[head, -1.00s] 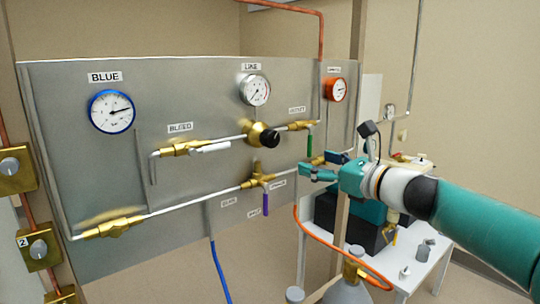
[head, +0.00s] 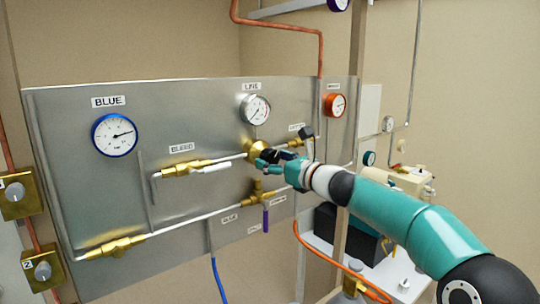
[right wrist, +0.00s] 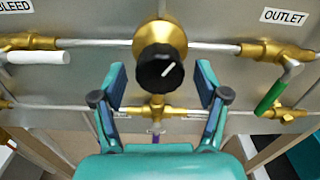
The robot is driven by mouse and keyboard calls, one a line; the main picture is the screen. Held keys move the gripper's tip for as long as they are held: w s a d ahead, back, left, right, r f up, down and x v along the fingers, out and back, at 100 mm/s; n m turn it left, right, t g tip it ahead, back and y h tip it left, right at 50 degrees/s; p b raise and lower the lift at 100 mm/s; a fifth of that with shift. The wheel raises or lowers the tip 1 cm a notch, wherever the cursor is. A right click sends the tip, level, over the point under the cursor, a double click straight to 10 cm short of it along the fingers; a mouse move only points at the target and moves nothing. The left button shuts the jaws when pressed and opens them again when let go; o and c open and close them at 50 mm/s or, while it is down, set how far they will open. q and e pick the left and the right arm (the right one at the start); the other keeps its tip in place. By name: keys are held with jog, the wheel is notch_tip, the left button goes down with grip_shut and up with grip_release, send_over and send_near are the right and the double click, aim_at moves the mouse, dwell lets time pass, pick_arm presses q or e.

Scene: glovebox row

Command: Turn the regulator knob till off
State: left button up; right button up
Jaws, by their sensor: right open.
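The regulator is a round brass body (head: 254,147) on the upper pipe, below the LINE gauge (head: 256,110). Its black knob (right wrist: 160,68) faces the right wrist view, with a white mark slanting up to the right. My right gripper (head: 267,161) is in front of the regulator and partly hides the knob in the head view. In the right wrist view the right gripper (right wrist: 161,78) is open. Its fingers are on either side of the knob's lower part, with gaps showing at both sides. My left gripper is not in view.
A white-handled BLEED valve (right wrist: 38,58) is left of the regulator and a green-handled OUTLET valve (right wrist: 271,97) right. A purple-handled valve (head: 265,218) hangs below. A wooden post (head: 344,215) stands by the panel's right edge. An orange hose (head: 318,255) loops under my arm.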

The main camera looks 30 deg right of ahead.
jog(key=shift+w, duration=0.65)
